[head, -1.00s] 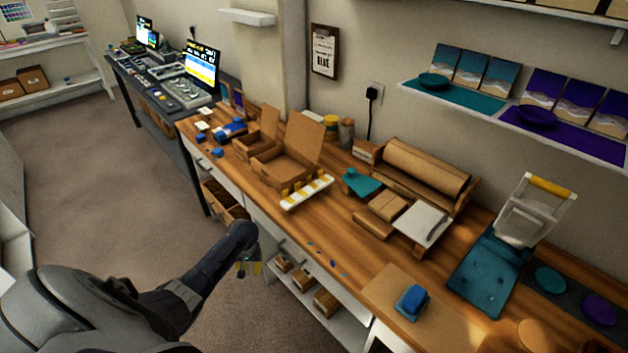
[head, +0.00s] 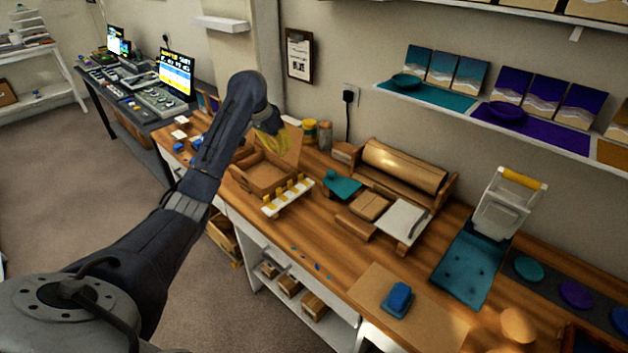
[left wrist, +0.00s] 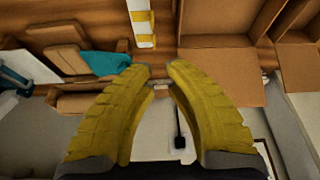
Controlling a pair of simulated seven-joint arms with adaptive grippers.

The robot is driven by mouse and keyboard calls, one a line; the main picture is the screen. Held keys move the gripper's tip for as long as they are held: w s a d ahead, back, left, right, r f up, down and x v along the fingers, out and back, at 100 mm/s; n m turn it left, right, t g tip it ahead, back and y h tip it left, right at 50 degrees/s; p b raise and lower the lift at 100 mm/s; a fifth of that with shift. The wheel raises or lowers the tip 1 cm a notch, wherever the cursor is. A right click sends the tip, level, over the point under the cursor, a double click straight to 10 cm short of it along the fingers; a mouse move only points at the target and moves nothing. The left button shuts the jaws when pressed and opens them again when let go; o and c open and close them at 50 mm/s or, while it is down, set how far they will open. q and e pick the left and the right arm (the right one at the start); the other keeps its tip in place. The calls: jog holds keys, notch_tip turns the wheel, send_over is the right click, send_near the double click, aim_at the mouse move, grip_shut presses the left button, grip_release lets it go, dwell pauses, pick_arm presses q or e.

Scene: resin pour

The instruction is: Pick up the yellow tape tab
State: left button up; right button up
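Several yellow tape tabs (head: 279,195) sit in a row on a white strip (head: 287,197) on the wooden bench, in front of the open cardboard box. In the left wrist view, a yellow tab (left wrist: 142,16) and part of the strip show at the top edge, beyond my fingertips. My left gripper (head: 270,125), with yellow fingers, is raised above the box, behind and above the strip. In the left wrist view its fingertips (left wrist: 159,68) are apart with nothing between them. My right gripper is in neither view.
The open cardboard box (head: 262,172) stands just behind the strip. A teal scraper-like piece (head: 342,185) and a large brown roll (head: 403,165) lie to its right. A blue block (head: 398,298) rests at the front.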

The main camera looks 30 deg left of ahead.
aim_at(301, 174)
pick_arm(q)
jog(key=shift+m, duration=0.3)
jog(key=x, duration=0.5)
jog(key=d+x, duration=0.1)
jog(key=x, duration=0.5)
jog(key=w+x, duration=0.1)
jog(key=x, duration=0.5)
jog(key=shift+d+r, duration=0.25)
jog(key=shift+d, duration=0.05)
jog(key=shift+o, duration=0.4)
grip_shut()
jog(key=shift+r, duration=0.1)
